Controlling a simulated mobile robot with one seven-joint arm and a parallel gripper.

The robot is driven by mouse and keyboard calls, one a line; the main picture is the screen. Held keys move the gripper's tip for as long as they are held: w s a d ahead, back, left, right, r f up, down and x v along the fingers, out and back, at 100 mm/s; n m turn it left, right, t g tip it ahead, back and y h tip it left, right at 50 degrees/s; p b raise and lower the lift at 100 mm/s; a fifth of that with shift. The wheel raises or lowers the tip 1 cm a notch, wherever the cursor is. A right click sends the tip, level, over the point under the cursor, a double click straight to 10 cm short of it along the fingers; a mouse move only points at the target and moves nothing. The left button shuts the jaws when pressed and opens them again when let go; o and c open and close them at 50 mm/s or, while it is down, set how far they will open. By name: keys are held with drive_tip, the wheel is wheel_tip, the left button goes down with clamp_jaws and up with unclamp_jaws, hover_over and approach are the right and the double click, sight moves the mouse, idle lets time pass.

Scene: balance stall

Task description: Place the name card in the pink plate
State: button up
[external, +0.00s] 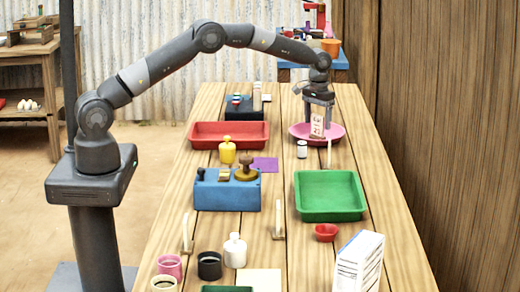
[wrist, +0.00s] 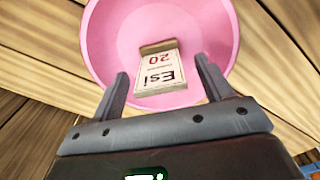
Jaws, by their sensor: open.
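The pink plate (external: 335,132) stands at the far right of the long table, and it fills the top of the wrist view (wrist: 110,45). The name card (external: 317,124) is inside the pink plate; in the wrist view the white card (wrist: 158,78) reads "Esi" and "20" upside down, with a brown block-like end. It looks upright or tilted; I cannot tell which. My gripper (external: 318,103) points down over the plate. Its two fingers (wrist: 163,72) are spread on either side of the card, with visible gaps in the wrist view.
A red tray (external: 205,142) is left of the plate, and a green tray (external: 330,212) is nearer the camera. A small white jar (external: 302,149) and a thin white upright piece (external: 329,152) stand close to the plate's near side. A wooden wall runs along the right.

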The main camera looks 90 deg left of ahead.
drive_tip(key=shift+r, duration=3.55)
